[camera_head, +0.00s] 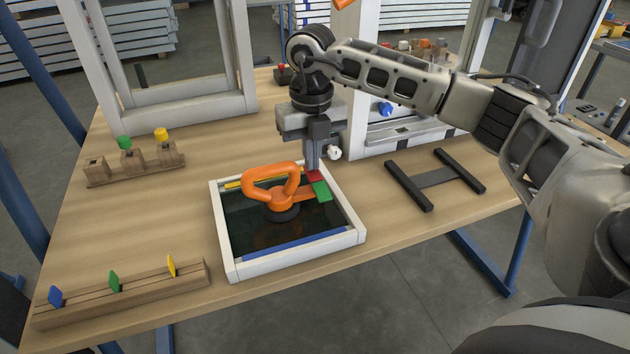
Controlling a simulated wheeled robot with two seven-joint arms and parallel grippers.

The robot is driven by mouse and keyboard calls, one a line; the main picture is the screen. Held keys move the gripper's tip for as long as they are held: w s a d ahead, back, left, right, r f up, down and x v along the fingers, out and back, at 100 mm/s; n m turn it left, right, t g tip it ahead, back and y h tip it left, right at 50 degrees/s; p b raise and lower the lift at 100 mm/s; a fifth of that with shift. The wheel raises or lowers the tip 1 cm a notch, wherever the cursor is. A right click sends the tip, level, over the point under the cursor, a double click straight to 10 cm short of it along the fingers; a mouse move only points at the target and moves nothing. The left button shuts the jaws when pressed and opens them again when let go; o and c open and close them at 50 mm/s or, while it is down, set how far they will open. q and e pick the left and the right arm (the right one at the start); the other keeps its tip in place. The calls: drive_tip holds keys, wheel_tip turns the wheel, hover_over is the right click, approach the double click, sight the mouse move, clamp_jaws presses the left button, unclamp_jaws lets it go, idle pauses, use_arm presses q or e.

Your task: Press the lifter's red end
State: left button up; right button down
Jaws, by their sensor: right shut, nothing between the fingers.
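The orange lifter (275,187), with a looped handle, stands on a dark glass pane (255,228) inside a white frame (298,264). Its arm reaches to the right and has a red end (313,177) and a green end (321,192). My right gripper (313,167) points straight down with its fingers shut and empty. Its fingertips are right at the red end; they appear to touch it, though the exact contact is hard to see. My left gripper is not in view.
A wooden block rack (135,166) with green and yellow knobs stands at the back left. A wooden holder (125,294) with coloured tabs lies at the front left. A black H-shaped stand (435,179) is on the right. White upright frames stand behind. The wood between the racks is clear.

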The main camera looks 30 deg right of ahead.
drive_tip(key=shift+f+b, duration=0.3)
drive_tip(key=shift+f, duration=0.2)
drive_tip(key=shift+r, duration=0.25)
wheel_tip(320, 180, up, 7)
drive_tip(key=p, duration=0.5)
drive_tip(key=shift+f+p, duration=0.1)
drive_tip(key=shift+p, duration=0.25)
drive_tip(key=shift+f, duration=0.1)
